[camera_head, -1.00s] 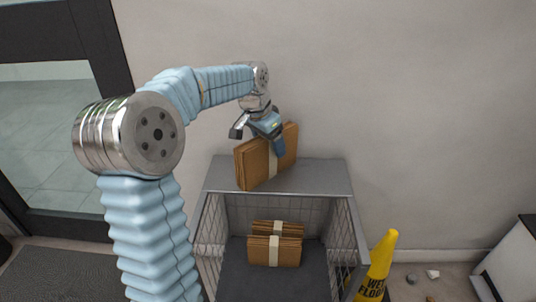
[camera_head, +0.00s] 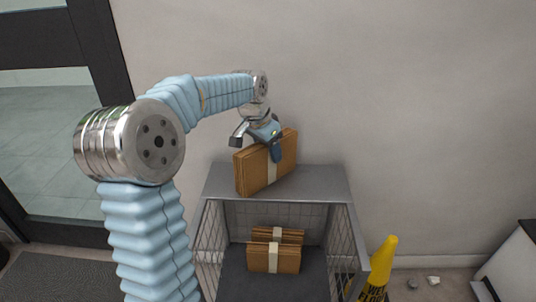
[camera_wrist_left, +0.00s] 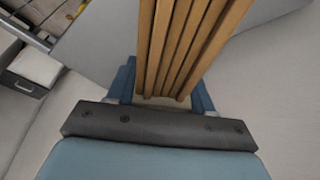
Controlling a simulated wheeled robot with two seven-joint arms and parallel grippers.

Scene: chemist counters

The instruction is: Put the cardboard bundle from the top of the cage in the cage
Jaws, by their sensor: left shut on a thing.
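The cardboard bundle (camera_head: 253,172) is a stack of brown flat boxes with a pale band. It stands tilted at the cage's grey top (camera_head: 320,182); I cannot tell whether it touches it. My left gripper (camera_head: 272,147) is shut on its upper edge. In the left wrist view the bundle's layered edges (camera_wrist_left: 185,50) rise between the blue fingers. The cage (camera_head: 345,235) has wire sides and an open front. Inside, on its dark floor, stand other banded cardboard bundles (camera_head: 262,258), one behind the other. My right gripper is out of view.
A yellow wet-floor sign (camera_head: 379,268) stands close to the cage's right side. A white wall (camera_head: 430,110) is behind the cage. A glass door (camera_head: 45,140) and a dark mat (camera_head: 60,275) are at left. Small pale debris (camera_head: 433,281) lies on the floor at right.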

